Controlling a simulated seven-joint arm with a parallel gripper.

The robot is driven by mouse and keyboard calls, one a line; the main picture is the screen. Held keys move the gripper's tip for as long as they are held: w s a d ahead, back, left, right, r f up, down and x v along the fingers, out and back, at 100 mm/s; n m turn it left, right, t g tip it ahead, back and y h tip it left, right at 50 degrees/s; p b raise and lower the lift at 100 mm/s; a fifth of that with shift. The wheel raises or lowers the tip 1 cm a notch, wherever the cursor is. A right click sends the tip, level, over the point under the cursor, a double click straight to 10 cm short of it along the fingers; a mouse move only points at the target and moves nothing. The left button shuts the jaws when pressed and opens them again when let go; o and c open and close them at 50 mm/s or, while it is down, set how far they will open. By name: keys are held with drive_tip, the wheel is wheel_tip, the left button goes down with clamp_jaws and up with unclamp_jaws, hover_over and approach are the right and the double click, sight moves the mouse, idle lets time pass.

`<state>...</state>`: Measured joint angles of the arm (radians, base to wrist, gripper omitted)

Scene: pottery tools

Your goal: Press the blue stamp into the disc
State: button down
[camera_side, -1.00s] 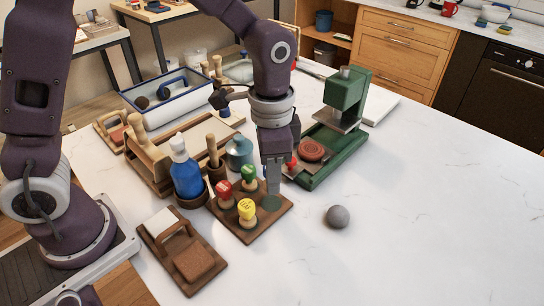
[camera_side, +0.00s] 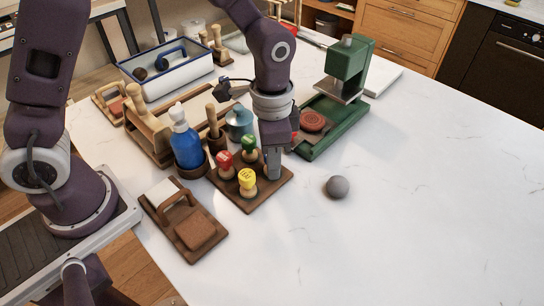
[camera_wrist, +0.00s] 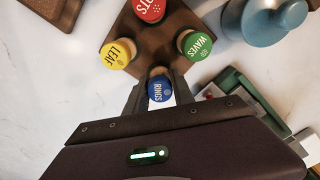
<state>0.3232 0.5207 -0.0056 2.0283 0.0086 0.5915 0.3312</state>
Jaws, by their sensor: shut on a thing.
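The blue stamp, its knob marked RINGS (camera_wrist: 160,90), is between my fingers in the wrist view. My gripper (camera_side: 272,172) is shut on it, low at the right corner of the wooden stamp rack (camera_side: 240,203). The side view hides the blue stamp behind my fingers. I cannot tell whether its base touches the rack. A reddish-brown disc (camera_side: 312,121) lies on the base of the green press (camera_side: 346,120), behind and right of my gripper. Fine marks on the disc are too small to read.
Red (camera_side: 225,160), green (camera_side: 249,144) and yellow (camera_side: 247,178) stamps stand in the rack close to my fingers. A blue bottle (camera_side: 186,145) and teal jar (camera_side: 239,122) stand behind left. A grey ball (camera_side: 337,187) lies right; the table beyond is clear.

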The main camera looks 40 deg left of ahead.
drive_tip(key=shift+f, duration=0.25)
drive_tip(key=c, duration=1)
unclamp_jaws()
wheel_tip(320, 180, up, 7)
drive_tip(key=shift+f, duration=0.1)
drive_tip(key=s+a+r+n+t, duration=0.3)
drive_tip(key=s+a+r+n, duration=0.2)
drive_tip(key=s+a+r, duration=0.55)
drive_tip(key=s+r+n+t, duration=0.1)
drive_tip(key=s+n+t, duration=0.1)
drive_tip(key=s, duration=0.4)
drive_tip(key=shift+s+a+r+n+t, duration=0.25)
drive_tip(key=shift+r+n+t, duration=0.05)
